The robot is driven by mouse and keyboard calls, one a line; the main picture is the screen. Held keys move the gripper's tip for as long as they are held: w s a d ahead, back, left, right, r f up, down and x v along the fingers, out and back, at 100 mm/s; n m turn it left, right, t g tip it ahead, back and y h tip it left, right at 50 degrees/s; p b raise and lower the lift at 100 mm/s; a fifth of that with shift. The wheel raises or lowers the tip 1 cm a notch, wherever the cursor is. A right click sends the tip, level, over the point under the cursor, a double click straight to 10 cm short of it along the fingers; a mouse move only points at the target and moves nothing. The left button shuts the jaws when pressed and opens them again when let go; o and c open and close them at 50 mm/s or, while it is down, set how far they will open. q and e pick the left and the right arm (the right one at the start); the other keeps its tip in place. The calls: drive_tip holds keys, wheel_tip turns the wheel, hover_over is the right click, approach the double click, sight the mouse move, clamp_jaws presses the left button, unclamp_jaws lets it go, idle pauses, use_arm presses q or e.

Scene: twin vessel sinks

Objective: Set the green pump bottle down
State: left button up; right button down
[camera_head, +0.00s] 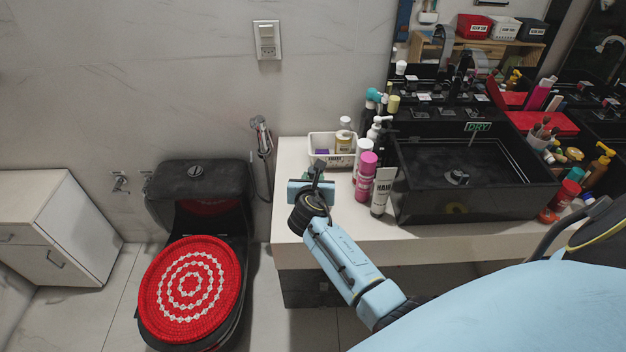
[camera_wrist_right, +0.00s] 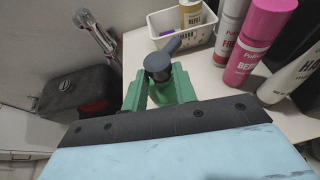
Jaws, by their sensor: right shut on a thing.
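My right gripper (camera_head: 312,187) is over the left end of the white counter (camera_head: 290,238), left of the pink bottle, and shut on the green pump bottle. In the right wrist view the bottle's dark grey pump head (camera_wrist_right: 160,65) sticks up between the jaws, with green below it. In the head view only a small part of the pump (camera_head: 318,173) shows past the gripper. The bottle's lower part is hidden, so I cannot tell whether its base touches the counter. My left gripper is not in view.
A white basket (camera_head: 320,158) stands behind the gripper. A pink bottle (camera_head: 364,187) and a white tube (camera_head: 382,190) stand to its right, before the black sink (camera_head: 470,205). A toilet with a red cover (camera_head: 190,285) is left of the counter. The counter's front left is clear.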

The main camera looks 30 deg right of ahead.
drive_tip(key=c, duration=1.6)
unclamp_jaws()
drive_tip(key=shift+f, duration=0.25)
drive_tip(key=o, duration=0.5)
drive_tip(key=shift+r, duration=0.1)
